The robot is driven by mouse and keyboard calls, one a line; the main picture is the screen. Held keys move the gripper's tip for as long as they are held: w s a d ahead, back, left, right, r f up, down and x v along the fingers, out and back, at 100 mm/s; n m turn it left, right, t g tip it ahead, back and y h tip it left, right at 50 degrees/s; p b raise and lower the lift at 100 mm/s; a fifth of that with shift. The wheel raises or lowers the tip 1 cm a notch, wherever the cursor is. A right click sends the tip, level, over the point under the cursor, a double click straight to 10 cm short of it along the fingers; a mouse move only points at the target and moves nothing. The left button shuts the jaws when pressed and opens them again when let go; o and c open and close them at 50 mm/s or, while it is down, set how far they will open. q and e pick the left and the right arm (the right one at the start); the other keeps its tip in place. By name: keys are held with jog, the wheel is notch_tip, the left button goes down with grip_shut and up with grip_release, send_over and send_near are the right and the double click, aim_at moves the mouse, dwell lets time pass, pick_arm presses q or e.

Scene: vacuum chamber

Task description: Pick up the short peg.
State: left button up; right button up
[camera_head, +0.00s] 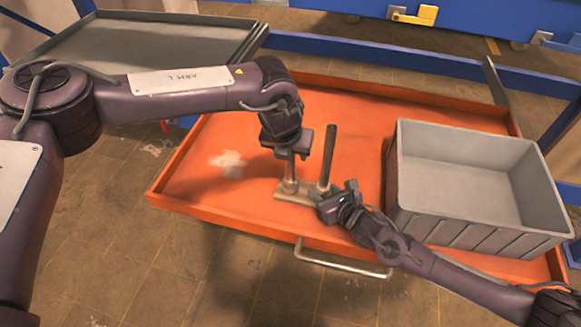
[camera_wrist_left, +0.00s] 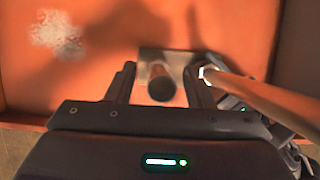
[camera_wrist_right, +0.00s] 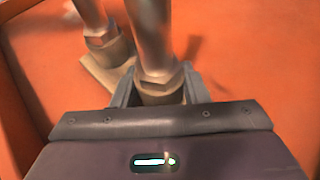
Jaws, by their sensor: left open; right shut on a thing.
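The short peg (camera_head: 290,172) stands upright in a tan base plate (camera_head: 307,198) on the orange tray table. My left gripper (camera_head: 289,145) points down over it, open; in the left wrist view the peg's top (camera_wrist_left: 160,82) shows between the fingers. The long dark peg (camera_head: 329,152) stands beside it in the same plate. My right gripper (camera_head: 328,203) is shut on the long peg low down, near its collar (camera_wrist_right: 160,85). In the right wrist view, the short peg (camera_wrist_right: 88,14) is just left of the long one.
A grey bin (camera_head: 470,190) stands on the right of the orange table (camera_head: 225,205). A pale patch (camera_head: 228,163) marks the table left of the plate. A metal handle (camera_head: 345,263) runs along the front edge. A grey tray (camera_head: 145,50) is behind my left arm.

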pick_arm(q)
grip_shut()
jog(key=shift+r, duration=0.1)
notch_tip(320, 180, up, 10)
jog(key=shift+f, duration=0.1)
pick_arm(e)
jog(key=o, duration=1.2)
jog(key=shift+o, duration=0.2)
jog(key=v, duration=1.2)
